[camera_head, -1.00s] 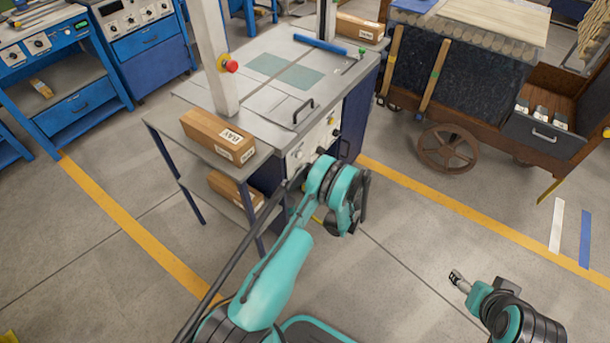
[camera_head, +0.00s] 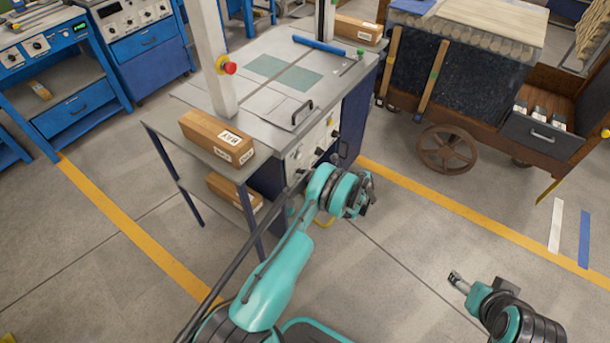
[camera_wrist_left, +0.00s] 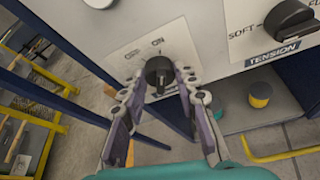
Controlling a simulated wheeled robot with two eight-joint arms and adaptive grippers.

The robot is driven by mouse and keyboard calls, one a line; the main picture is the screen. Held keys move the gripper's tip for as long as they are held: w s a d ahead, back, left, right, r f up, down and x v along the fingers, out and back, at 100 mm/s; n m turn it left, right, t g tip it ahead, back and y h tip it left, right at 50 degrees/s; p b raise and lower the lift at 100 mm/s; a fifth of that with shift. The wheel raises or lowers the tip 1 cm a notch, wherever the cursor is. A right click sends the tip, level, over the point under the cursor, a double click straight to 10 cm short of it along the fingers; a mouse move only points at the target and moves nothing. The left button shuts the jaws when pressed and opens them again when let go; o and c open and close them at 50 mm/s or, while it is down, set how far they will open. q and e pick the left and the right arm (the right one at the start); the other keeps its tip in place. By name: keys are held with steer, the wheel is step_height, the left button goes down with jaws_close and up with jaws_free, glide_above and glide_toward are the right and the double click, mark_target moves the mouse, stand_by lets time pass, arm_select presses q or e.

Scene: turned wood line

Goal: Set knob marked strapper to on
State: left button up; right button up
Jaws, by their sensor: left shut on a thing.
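The strapper knob (camera_wrist_left: 158,72) is a black round knob on a pale plate in the left wrist view. "ON" is printed above it, with another, less legible mark to the upper left. My left gripper (camera_wrist_left: 160,88) is shut on the knob, one finger on each side. The knob's exact pointer direction is hard to read. In the head view, my left arm covers part of the front of the strapping machine (camera_head: 262,103), and the fingertips cannot be made out. My right gripper (camera_head: 457,279) is over open floor, far from the machine; its jaw opening is unclear.
To the right in the wrist view is a black tension knob (camera_wrist_left: 289,20) on its own plate. Boxes (camera_head: 216,136) lie on the machine's side shelf. A wooden cart (camera_head: 460,85) stands at the right. Floor in front is clear.

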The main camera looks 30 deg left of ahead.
arm_select(q)
steer(key=shift+a+r, duration=0.1)
stand_by(0.3)
steer(key=o, duration=1.2)
steer(key=shift+c, duration=0.2)
steer(key=v, duration=1.2)
steer(key=shift+w, duration=0.15)
